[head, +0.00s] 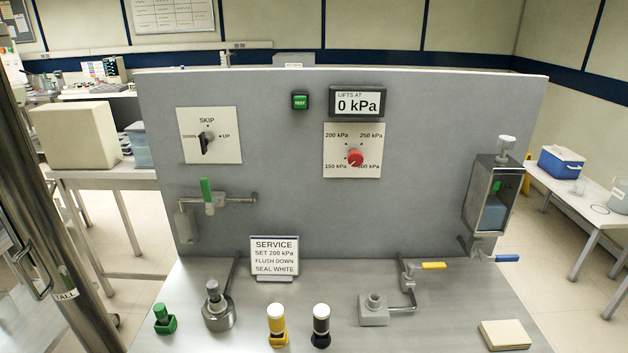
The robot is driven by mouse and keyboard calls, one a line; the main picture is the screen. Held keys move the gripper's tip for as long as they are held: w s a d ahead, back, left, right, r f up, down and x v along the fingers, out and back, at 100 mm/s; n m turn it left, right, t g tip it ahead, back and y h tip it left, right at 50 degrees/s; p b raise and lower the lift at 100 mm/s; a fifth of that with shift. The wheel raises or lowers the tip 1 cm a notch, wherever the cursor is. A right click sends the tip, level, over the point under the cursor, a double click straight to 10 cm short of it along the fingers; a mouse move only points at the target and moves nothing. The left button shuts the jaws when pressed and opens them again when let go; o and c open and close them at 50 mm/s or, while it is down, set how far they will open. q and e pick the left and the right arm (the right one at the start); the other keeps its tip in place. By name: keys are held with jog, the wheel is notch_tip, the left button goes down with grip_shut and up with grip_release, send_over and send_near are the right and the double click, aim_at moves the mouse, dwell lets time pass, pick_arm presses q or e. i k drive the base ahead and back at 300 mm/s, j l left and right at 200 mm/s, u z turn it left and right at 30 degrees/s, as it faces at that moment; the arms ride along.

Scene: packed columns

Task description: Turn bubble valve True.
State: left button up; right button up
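No valve in the head view carries a readable "bubble valve" label, so I cannot tell which one it is. A valve with a yellow lever (434,266) sits on the pipe at the right of the bench, its lever pointing right. A valve with a blue lever (507,258) sits under the metal box with blue liquid (490,205), its lever also pointing right. A valve with a green handle (206,191) is on the panel's left, its handle upright. Neither of my grippers is in view.
The grey panel (270,180) holds a SKIP/DOWN/UP switch (207,143), a red pressure knob (355,158) and a "0 kPa" display (357,103). A service sign (274,256) stands on the bench.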

aim_at(484, 259)
jog(key=k+l+z, duration=0.15)
jog(key=l+z, duration=0.25)
jog(key=k+l+z, duration=0.1)
jog(key=l+z, duration=0.7)
jog(key=k+j, duration=0.05)
